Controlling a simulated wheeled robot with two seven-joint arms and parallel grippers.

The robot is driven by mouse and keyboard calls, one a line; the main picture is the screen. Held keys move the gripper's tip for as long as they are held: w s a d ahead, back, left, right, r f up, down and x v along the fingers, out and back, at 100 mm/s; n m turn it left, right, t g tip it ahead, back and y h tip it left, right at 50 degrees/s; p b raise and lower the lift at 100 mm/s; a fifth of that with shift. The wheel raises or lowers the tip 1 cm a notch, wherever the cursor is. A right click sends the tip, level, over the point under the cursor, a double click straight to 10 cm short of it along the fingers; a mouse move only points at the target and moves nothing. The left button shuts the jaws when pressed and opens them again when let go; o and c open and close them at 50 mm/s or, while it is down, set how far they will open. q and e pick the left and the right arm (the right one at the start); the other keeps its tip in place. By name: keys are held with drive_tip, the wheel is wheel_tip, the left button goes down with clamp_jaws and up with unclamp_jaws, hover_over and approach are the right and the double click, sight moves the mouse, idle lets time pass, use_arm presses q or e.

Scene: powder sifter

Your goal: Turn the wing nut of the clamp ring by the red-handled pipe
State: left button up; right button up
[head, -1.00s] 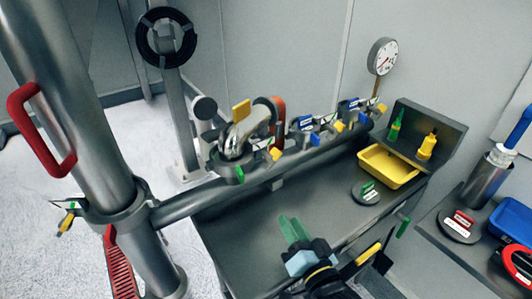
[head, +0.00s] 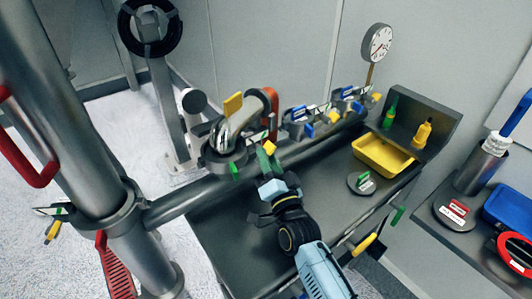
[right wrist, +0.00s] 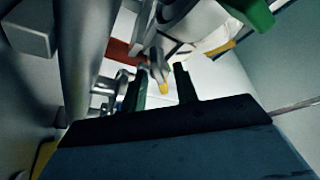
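A large vertical steel pipe (head: 75,120) with a red handle (head: 22,150) stands at left in the head view. A clamp ring (head: 112,212) encircles it, with a yellow-tipped wing nut (head: 53,230) on its left side. Another clamp ring (head: 222,160) sits under a bent steel pipe (head: 238,118), beside an upright red handle (head: 271,108). My right gripper (head: 265,152) is at this ring's right side. Its green fingers are apart in the right wrist view (right wrist: 163,88). A yellow-tipped wing nut (right wrist: 162,86) shows between or beyond them; contact cannot be told. My left gripper is out of view.
More clamps with blue and yellow parts (head: 298,122) line the horizontal pipe (head: 190,202) behind my right gripper. A yellow tray (head: 385,155), green and yellow bottles, and a gauge (head: 378,42) stand beyond. The metal bench top (head: 325,195) has bare room.

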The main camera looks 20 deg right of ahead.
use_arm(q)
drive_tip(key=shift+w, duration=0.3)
use_arm(e)
drive_tip(key=shift+x, duration=0.85)
clamp_jaws()
